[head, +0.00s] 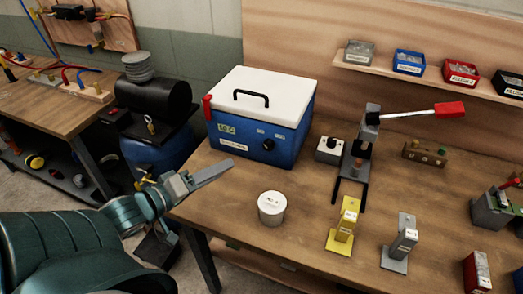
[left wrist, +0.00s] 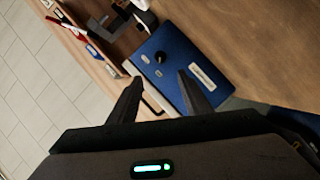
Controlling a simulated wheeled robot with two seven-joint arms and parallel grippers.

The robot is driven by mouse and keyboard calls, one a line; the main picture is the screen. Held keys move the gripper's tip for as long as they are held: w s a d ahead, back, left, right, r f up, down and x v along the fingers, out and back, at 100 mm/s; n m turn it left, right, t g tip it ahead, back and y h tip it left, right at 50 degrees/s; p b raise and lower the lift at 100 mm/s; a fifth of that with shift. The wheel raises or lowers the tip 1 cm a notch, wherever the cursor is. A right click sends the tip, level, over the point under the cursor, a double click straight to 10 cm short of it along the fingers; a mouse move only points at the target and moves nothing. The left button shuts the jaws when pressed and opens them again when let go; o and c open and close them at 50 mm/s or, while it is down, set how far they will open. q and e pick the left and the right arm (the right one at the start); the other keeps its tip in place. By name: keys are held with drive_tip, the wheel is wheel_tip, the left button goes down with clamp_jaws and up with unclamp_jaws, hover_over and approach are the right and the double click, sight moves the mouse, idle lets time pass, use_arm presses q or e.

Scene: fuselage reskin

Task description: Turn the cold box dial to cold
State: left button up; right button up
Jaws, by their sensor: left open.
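The cold box (head: 238,130) is blue with a white lid and a black handle, and stands at the back left of the wooden table. Its front has a small display, a label and a round black dial (head: 268,145). In the left wrist view the blue front shows with the dial (left wrist: 160,57) standing out from it. My left gripper (head: 214,172) is in front of and left of the box, apart from the dial. Its two fingers (left wrist: 160,76) are spread with nothing between them. The dial's setting is too small to read. My right gripper is in neither view.
A white cup (head: 271,209) stands in front of the box. A small grey switch box (head: 329,150) and a red-handled press (head: 371,128) are to its right. Yellow (head: 344,228) and grey (head: 402,242) stands are nearer the front. Bins line the back shelf (head: 430,77).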

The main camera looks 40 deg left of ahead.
use_arm(q)
drive_tip(key=w, duration=0.1)
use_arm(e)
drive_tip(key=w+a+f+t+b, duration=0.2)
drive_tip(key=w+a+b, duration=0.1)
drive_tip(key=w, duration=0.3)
use_arm(q)
drive_tip(key=p, duration=0.2)
approach(267, 148)
drive_tip(key=x, duration=0.5)
drive_tip(key=shift+w+r, duration=0.1)
drive_tip(key=shift+w, duration=0.3)
drive_tip(key=shift+w+d+f, duration=0.1)
drive_tip(key=shift+w+f, duration=0.1)
drive_tip(key=shift+w, duration=0.4)
drive_tip(key=shift+w+f, duration=0.1)
drive_tip(key=shift+w, duration=0.15)
drive_tip(key=shift+d, duration=0.1)
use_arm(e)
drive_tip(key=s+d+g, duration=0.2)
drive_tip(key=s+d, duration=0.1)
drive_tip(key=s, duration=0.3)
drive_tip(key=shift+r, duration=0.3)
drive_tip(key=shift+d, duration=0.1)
use_arm(q)
drive_tip(key=c, duration=1)
